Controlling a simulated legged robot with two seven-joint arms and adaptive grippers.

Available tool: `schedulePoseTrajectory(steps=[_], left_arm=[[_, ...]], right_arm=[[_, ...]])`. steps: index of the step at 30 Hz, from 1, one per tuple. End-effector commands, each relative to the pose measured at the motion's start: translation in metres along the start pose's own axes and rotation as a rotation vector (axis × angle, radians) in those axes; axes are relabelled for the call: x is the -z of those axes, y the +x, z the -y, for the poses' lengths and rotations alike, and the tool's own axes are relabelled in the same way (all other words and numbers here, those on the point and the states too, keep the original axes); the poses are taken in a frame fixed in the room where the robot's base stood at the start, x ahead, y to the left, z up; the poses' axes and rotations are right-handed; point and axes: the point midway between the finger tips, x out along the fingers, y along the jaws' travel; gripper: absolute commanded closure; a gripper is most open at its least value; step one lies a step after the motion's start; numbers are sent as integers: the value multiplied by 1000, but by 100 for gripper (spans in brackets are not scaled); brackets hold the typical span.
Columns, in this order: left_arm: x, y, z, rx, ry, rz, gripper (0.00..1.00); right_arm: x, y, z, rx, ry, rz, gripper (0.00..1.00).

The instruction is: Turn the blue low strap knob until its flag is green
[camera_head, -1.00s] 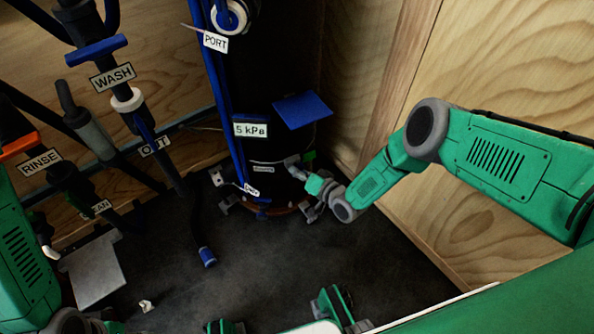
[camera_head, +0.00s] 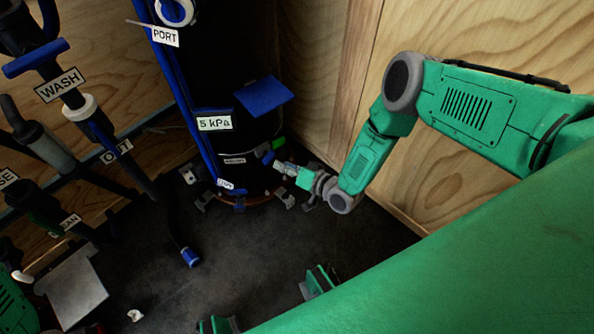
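The dark upright cylinder (camera_head: 205,80) stands at the upper middle, with a low strap around it near a small label (camera_head: 234,160). A small blue piece (camera_head: 268,157), apparently the low strap knob, shows at the strap's right end. A small green patch (camera_head: 279,143), apparently its flag, is just above and right of it. My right gripper (camera_head: 277,165) reaches in from the right, its tips beside the blue piece. Whether the fingers touch or close on it is too small to tell. My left arm shows only at the lower left edge; its gripper is not visible.
A blue plate (camera_head: 264,95) juts out above the knob. Hoses with WASH (camera_head: 59,85) and OUT (camera_head: 116,151) labels fill the left. Plywood walls (camera_head: 460,190) stand close on the right. The dark floor (camera_head: 230,245) is mostly clear.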

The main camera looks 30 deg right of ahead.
Motion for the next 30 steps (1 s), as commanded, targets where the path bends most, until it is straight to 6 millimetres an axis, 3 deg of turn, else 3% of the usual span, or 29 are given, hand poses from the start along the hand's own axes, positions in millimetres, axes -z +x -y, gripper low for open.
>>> schedulePoseTrajectory(steps=[3, 10, 30], left_arm=[[0, 0, 0, 0, 0, 0, 34], [0, 0, 0, 0, 0, 0, 34], [1, 1, 0, 0, 0, 2, 34]], right_arm=[[0, -25, -1, -3, 1, 2, 69], [0, -52, -1, -1, -1, 0, 69], [-2, -56, 1, -6, -1, 9, 69]])
